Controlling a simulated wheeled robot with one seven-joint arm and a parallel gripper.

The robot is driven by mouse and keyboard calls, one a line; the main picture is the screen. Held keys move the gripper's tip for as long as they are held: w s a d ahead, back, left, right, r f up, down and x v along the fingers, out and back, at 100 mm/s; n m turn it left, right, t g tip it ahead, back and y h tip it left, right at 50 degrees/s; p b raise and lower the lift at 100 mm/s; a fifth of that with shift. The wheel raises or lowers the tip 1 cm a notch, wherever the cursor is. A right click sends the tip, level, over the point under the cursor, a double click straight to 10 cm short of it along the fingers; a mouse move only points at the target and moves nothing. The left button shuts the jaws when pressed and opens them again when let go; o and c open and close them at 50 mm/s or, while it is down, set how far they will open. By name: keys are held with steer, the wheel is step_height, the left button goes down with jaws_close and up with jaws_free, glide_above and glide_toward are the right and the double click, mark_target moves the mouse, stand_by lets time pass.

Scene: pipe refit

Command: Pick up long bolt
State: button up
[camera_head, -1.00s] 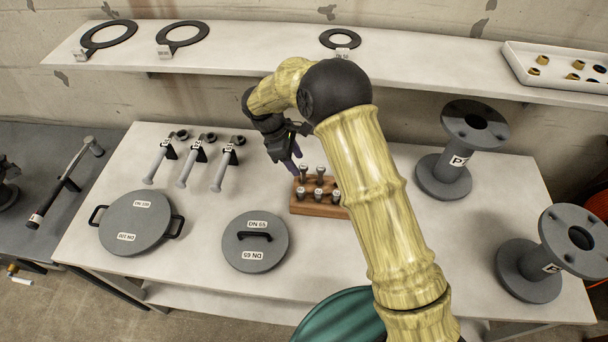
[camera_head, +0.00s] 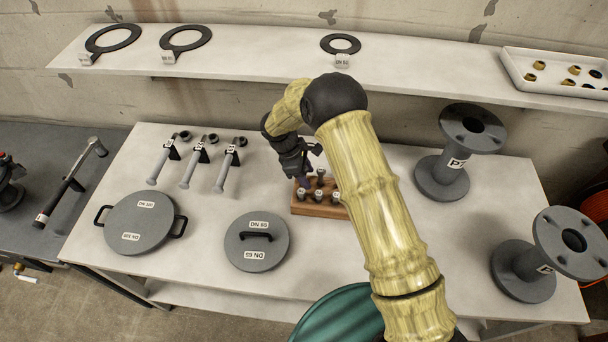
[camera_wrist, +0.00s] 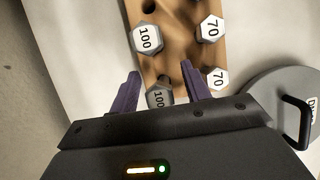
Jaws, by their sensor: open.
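The bolts stand upright in a wooden block (camera_head: 322,211), heads up, on the white table. In the wrist view, two hex heads are marked 100: one upper bolt (camera_wrist: 147,39), and one lower bolt (camera_wrist: 159,97) between my fingers. Two heads marked 70 are the upper right bolt (camera_wrist: 209,28) and the lower right bolt (camera_wrist: 215,78). My gripper (camera_wrist: 162,84) is open, with its purple fingertips to either side of the lower 100 bolt. In the head view my gripper (camera_head: 304,181) is at the block's back left corner, and my arm hides the block's right end.
A round DN 65 cover (camera_head: 257,260) and a larger DN 100 cover (camera_head: 139,222) lie in front and left. Several grey-handled tools (camera_head: 195,165) lie behind them. Grey flanged spools (camera_head: 443,176) stand right. A shelf (camera_head: 250,65) runs behind the table.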

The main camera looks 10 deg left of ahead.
steer(key=shift+c, duration=0.2)
stand_by(0.3)
jaws_close()
steer(key=shift+r, duration=0.15)
steer(key=shift+r, duration=0.2)
steer(key=r+b, duration=0.1)
steer(key=r, duration=0.2)
steer(key=r+b, duration=0.1)
steer(key=r, duration=0.2)
steer(key=shift+s+a+r, duration=0.1)
steer(key=shift+s+r, duration=0.1)
steer(key=s+a+b, duration=0.3)
steer(key=s+a, duration=0.7)
steer(key=a, duration=0.4)
steer(key=shift+s, duration=0.2)
steer(key=shift+a, duration=0.1)
